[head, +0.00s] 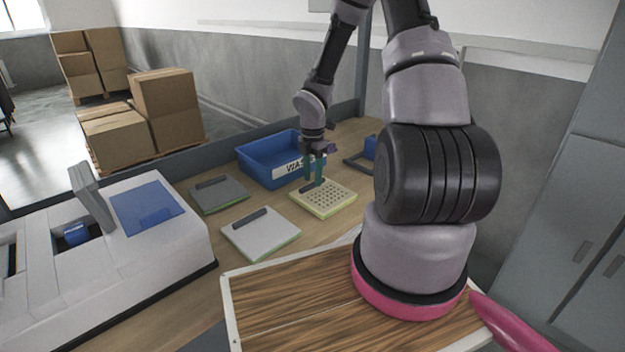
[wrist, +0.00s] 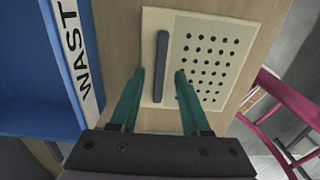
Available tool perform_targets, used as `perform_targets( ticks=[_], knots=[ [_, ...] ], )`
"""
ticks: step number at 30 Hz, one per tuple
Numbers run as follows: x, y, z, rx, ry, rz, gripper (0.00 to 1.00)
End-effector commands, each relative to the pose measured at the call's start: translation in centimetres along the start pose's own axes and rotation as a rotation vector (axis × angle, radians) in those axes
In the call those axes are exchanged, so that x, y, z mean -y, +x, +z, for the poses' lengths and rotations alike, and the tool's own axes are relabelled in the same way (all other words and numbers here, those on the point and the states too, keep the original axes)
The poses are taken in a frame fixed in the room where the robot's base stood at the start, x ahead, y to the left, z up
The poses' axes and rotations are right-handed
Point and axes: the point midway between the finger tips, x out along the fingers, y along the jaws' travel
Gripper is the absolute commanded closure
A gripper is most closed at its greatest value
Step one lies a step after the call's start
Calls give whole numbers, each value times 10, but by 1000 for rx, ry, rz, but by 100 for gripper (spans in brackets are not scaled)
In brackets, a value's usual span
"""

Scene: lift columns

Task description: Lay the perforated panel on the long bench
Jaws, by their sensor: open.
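The perforated panel (head: 335,198) is a pale yellow plate with a grid of holes and a dark bar handle along one side. It lies flat on the long wooden bench (head: 262,207). In the wrist view the panel (wrist: 185,32) lies below my gripper (wrist: 160,76), and its dark handle (wrist: 161,50) runs between the two teal fingers. The fingers are open, one on each side of the handle, with gaps to it. In the head view my gripper (head: 314,185) is above the panel's handle side. Whether the fingertips touch the panel cannot be told.
A blue bin (head: 262,166) with a waste label stands close behind the panel; it also shows in the wrist view (wrist: 32,80). A dark grey plate (head: 218,195) and a light grey plate (head: 260,236), both with handles, lie to the left. A white machine (head: 130,265) stands further left.

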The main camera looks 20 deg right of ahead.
Motion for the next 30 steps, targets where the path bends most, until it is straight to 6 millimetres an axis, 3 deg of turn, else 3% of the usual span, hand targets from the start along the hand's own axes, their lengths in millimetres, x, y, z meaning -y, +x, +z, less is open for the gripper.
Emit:
perform_targets(
  ticks=[12, 23, 26, 30],
  knots=[
    [0, -86, 1, 3, 2, 3, 53],
    [1, -112, 0, 7, 17, 2, 53],
    [6, -129, -1, 36, 109, 9, 53],
    [22, -178, -7, 99, 396, 57, 53]
  ],
)
